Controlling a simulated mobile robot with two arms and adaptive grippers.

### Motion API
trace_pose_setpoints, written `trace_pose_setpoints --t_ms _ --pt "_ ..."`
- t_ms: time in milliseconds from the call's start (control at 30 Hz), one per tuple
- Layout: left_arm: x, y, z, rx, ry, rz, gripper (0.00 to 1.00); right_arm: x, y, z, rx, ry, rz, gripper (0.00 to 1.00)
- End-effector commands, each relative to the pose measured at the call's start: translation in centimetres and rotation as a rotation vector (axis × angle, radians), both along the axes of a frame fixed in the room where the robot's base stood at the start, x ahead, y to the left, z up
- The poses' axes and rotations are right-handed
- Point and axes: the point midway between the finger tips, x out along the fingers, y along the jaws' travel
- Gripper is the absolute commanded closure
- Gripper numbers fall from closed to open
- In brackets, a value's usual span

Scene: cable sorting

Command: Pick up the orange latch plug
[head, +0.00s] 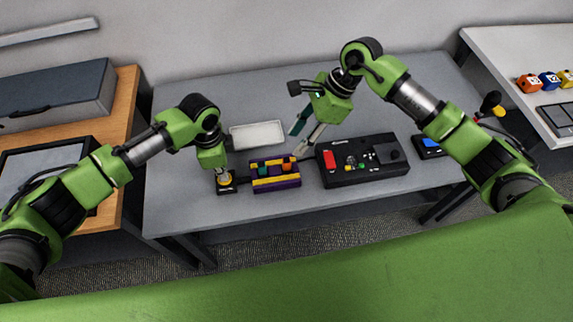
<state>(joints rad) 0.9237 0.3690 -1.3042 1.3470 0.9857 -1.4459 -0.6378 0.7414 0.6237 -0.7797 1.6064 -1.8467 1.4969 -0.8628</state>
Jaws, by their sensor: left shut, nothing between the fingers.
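A small orange piece (287,168), which looks like the orange latch plug, sits at the right part of a purple and yellow rack (276,184) on the grey table. It is too small to make out its shape. My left gripper (222,174) points down just left of the rack, apart from the orange piece. Its fingers are shut and hard to make out against a dark block with a round top. My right gripper (303,135) hangs above and right of the rack, fingers apart and empty.
A white tray (257,135) lies behind the rack. A black device (361,172) with a red panel and small coloured parts stands to the right. A dark box with a blue screen (430,145) lies farther right. The grey table (180,210) is clear at front left.

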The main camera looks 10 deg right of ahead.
Motion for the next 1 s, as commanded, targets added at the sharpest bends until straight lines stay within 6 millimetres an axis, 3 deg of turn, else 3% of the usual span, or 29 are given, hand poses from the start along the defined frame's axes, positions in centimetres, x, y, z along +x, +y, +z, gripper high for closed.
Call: trace_pose_setpoints --t_ms 167,400,667,1000 --pt "-0.1 0.1 -0.1 0.001 0.002 0.000 1.00 0.5 -0.4 -0.7 -0.069 -0.026 0.033 0.64" --pt "-0.1 0.0 -0.1 0.001 0.002 0.000 1.00 0.4 1.2 -4.6 -0.069 -0.026 0.032 0.64" --pt "-0.1 0.1 -0.1 0.001 0.002 0.000 1.00 0.4 1.9 -6.6 -0.067 -0.027 0.031 0.64" --pt "-0.1 0.0 -0.1 0.001 0.002 0.000 1.00 0.2 3.2 -10.8 -0.067 -0.027 0.030 0.64"
